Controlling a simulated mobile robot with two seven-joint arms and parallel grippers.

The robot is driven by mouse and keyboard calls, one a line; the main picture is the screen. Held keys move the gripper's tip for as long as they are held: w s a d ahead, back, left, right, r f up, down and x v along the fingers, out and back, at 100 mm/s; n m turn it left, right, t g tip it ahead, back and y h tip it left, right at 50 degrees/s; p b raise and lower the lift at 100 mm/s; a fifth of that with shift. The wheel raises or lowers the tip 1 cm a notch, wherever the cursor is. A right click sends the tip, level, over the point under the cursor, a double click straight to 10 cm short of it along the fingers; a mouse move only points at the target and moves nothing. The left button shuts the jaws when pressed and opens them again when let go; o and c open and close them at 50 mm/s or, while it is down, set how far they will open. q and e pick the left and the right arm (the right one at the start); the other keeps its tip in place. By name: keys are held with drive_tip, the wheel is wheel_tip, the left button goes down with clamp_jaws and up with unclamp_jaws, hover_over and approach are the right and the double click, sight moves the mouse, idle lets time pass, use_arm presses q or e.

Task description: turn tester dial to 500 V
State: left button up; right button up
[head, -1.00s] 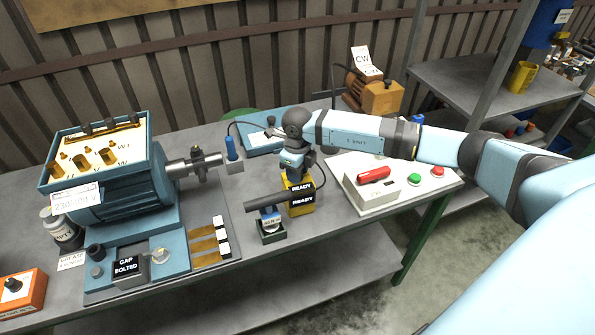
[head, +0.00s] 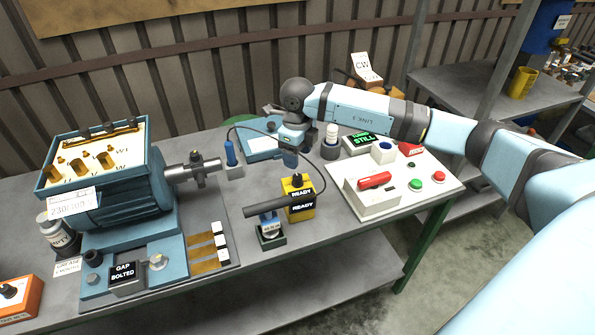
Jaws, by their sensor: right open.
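An orange box with a black dial knob (head: 11,291) sits at the lower left, cut off by the picture edge; its markings are too small to read. A yellow box (head: 298,205) with black READY labels and a dark knob on top stands near the table's middle. I cannot tell for sure which of them is the tester. My right gripper (head: 290,156) is open and points down behind the yellow box, apart from it and far from the orange box. My left gripper is not in view.
A blue motor (head: 125,200) with a shaft fills the left of the table. A dark handled tool (head: 270,208) stands by the front edge. A white control box (head: 372,198) with a red switch is at the right. A dark cable arches behind the yellow box.

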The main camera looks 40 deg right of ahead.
sight(297, 176)
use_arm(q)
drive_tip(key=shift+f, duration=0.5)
use_arm(e)
wheel_tip(297, 176, up, 6)
drive_tip(key=shift+f, duration=0.25)
wheel_tip(297, 176, down, 14)
drive_tip(key=m+b, duration=0.4)
drive_tip(key=b, duration=0.7)
drive_tip(key=shift+m, duration=0.3)
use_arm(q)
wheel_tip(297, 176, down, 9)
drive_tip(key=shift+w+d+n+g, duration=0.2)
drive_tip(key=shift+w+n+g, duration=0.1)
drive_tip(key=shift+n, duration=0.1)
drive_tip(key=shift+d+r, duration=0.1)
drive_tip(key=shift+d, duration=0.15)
use_arm(e)
drive_tip(key=c, duration=0.9)
